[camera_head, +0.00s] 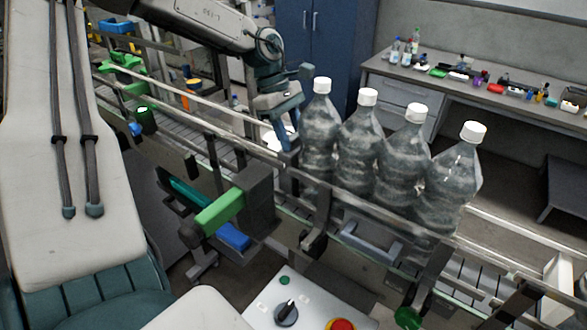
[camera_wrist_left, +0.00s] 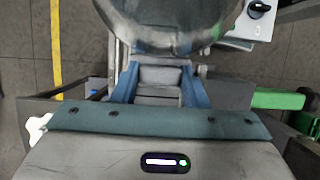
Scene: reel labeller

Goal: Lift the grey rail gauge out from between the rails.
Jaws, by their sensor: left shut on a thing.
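My left gripper (camera_head: 286,140) reaches down to the conveyor rails, just left of the nearest bottle. In the left wrist view its two blue fingers (camera_wrist_left: 160,72) are closed on the sides of a grey block, the grey rail gauge (camera_wrist_left: 161,77). The gauge is between the rails; in the head view it is hidden behind the fingers and the near rail (camera_head: 225,143). I cannot tell whether it touches the belt. My right gripper is not in view.
Several clear bottles with white caps (camera_head: 368,97) stand in a row on the conveyor, close right of my left gripper. A green-handled clamp (camera_head: 220,211) sits on the near side. A control box (camera_head: 262,306) with a red button stands in front.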

